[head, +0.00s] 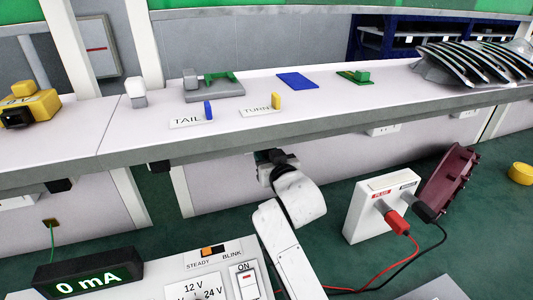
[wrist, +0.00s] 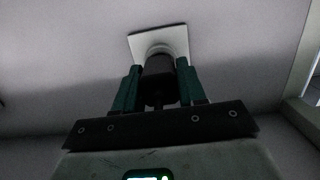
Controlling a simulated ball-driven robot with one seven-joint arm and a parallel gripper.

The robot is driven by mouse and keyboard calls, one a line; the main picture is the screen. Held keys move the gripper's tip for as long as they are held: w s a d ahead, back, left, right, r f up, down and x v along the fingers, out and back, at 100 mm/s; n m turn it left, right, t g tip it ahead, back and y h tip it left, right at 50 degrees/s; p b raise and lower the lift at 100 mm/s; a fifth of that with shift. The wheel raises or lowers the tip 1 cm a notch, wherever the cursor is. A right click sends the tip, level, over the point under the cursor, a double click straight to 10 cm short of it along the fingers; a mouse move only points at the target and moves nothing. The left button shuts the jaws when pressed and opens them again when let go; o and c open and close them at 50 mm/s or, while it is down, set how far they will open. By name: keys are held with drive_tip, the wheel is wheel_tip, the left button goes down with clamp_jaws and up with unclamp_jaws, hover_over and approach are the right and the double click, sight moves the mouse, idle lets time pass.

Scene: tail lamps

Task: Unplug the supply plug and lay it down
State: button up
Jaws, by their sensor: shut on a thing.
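In the wrist view my gripper (wrist: 159,72) is shut, with its two green fingers on either side of a dark plug (wrist: 158,66). The plug points at a white socket plate (wrist: 172,43) on a pale panel. A pale round part shows between plug and plate; I cannot tell whether the plug's pins are fully in. In the head view my gripper (head: 268,158) is at the front of the bench, below its edge, and mostly hidden by my own arm. The plug and its socket are hidden there.
The long bench (head: 330,105) runs above my gripper, holding TAIL and TURN cards. A white box (head: 368,215) with red and black plugs stands at right, its leads on the green floor. A 0 mA meter (head: 88,277) and a switch panel (head: 205,278) are in front.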

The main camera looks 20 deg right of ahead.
drive_tip(key=shift+s+r, duration=0.1)
drive_tip(key=shift+s, duration=0.3)
drive_tip(key=shift+s+p, duration=0.25)
drive_tip(key=shift+p, duration=0.05)
drive_tip(key=shift+s, duration=0.3)
drive_tip(key=shift+s+p, duration=0.25)
drive_tip(key=shift+p, duration=0.05)
drive_tip(key=shift+s+p, duration=0.4)
drive_tip(key=shift+s, duration=0.55)
